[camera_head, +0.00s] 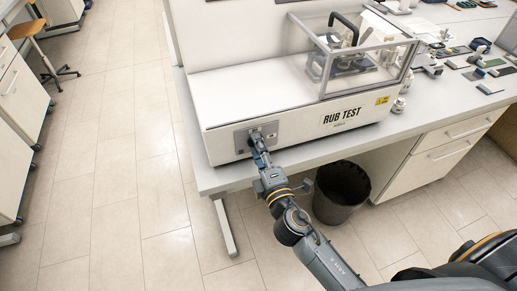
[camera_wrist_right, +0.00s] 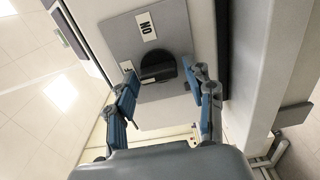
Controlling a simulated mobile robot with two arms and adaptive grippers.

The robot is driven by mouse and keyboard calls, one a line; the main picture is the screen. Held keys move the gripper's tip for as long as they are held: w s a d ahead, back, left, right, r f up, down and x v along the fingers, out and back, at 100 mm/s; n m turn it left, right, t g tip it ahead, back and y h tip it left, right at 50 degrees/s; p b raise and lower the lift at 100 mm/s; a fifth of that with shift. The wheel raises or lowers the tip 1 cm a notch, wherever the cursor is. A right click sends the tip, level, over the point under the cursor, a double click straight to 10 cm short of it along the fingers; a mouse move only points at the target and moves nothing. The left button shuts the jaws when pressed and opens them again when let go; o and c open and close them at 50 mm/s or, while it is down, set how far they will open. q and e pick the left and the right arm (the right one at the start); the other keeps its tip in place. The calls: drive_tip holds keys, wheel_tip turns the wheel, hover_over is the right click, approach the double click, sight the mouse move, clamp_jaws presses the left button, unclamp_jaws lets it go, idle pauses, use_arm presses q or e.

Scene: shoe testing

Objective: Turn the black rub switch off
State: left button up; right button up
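The black rub switch (camera_wrist_right: 158,68) is a round knob on a grey panel (camera_wrist_right: 185,30), seen in the right wrist view. An "ON" label (camera_wrist_right: 146,27) sits on the panel, upside down in this view. A second label (camera_wrist_right: 127,67) beside the knob is partly hidden by a finger. My right gripper (camera_wrist_right: 160,72) is open, with one finger on each side of the knob; contact cannot be told. In the head view, my right gripper (camera_head: 259,150) is at the panel on the front of the white RUB TEST machine (camera_head: 235,93) and hides most of the switch. My left gripper is not in view.
The machine stands on a grey table (camera_head: 430,117), with a clear-walled cover (camera_head: 350,50) on its right part. A dark bin (camera_head: 341,190) stands on the floor under the table, near my right arm. The floor at left is open.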

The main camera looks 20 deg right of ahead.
drive_tip(key=s, duration=1.2)
drive_tip(key=shift+d, duration=0.2)
idle(0.4)
